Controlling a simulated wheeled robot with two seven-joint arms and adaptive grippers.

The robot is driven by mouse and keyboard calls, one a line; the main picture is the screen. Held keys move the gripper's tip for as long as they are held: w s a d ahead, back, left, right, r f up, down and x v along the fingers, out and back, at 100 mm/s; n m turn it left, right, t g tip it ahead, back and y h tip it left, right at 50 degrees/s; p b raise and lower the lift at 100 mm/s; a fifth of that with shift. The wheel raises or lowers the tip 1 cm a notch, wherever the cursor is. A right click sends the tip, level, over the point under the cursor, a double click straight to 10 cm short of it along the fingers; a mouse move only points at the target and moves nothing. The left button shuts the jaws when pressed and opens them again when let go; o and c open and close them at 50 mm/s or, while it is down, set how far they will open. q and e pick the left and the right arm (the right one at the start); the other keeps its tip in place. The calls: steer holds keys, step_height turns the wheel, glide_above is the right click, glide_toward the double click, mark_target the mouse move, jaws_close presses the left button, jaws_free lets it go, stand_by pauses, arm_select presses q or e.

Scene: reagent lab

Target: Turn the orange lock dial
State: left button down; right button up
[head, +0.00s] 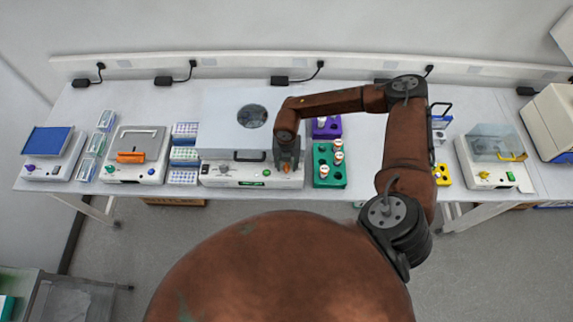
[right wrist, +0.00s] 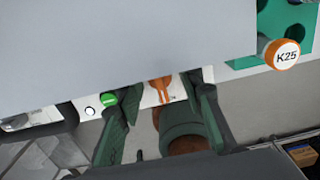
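The orange lock dial (right wrist: 160,90) is on the front panel of the wide white centrifuge-like machine (head: 222,130) in the middle of the bench. In the head view only a small orange bit of the dial (head: 287,168) shows below my right gripper (head: 287,158). In the right wrist view my right gripper (right wrist: 161,84) is open. Its two dark green-grey fingers stand on either side of the dial, with a visible gap on each side. My left gripper is not in view.
A green button (right wrist: 108,99) is on the same panel, left of the dial. A teal rack (head: 322,180) with orange-and-white capped tubes stands just right of the machine, and a purple rack (head: 332,127) stands behind it. Blue-and-white tube racks (head: 184,154) stand to the left.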

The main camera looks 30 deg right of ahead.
jaws_close()
stand_by(0.3)
steer(key=n+b, duration=0.3)
steer(key=shift+f, duration=0.15)
steer(key=n+b, duration=0.8)
steer(key=n, duration=0.1)
steer(key=n+b, duration=0.3)
steer(key=n, duration=0.1)
steer(key=shift+b, duration=0.35)
steer(key=shift+r, duration=0.3)
steer(key=shift+a, duration=0.2)
stand_by(0.5)
